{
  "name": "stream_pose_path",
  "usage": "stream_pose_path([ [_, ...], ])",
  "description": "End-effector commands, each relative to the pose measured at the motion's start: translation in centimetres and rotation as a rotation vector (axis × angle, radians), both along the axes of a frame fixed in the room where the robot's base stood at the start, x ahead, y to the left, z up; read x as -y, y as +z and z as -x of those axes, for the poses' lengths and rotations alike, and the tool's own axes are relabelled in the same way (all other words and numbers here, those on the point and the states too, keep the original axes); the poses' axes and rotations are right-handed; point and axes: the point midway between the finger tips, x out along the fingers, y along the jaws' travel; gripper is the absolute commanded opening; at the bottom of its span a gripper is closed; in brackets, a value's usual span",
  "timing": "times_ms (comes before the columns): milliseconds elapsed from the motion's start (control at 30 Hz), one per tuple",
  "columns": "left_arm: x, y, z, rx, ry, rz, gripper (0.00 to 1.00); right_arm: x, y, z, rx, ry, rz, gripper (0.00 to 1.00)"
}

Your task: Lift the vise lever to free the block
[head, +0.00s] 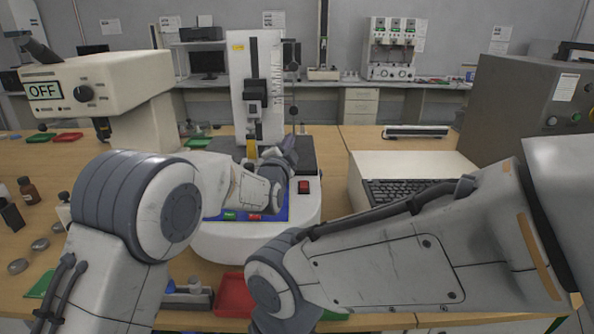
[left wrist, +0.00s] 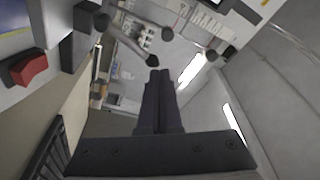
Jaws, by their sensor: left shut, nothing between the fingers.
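The white testing machine (head: 256,60) stands upright on the bench, with a dark slider on its column and a rounded white base. A small yellow piece (head: 252,148), possibly the block, shows low at the column, partly behind my left arm. My left gripper (head: 287,149) is in front of the column, close to the dark platform. Its fingers (left wrist: 158,98) are together and empty in the left wrist view. Dark rods with black ends (left wrist: 128,42) show beyond the fingertips there; I cannot tell which is the vise lever. The vise is largely hidden by my left arm. My right gripper is out of view.
A red switch (head: 303,187) sits on the machine's base, beside my left wrist. A beige device reading OFF (head: 97,84) stands left. A keyboard (head: 408,191) and a grey cabinet (head: 520,105) are right. A red tray (head: 234,296) lies in front.

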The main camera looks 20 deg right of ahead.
Motion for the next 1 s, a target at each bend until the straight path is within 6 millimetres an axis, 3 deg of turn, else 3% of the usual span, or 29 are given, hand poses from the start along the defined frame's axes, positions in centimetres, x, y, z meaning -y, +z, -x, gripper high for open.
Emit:
stream_pose_path([
  [1000,-0.6,0.2,-0.2,-0.018,-0.003,0.063,0.00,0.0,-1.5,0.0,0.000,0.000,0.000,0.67],
])
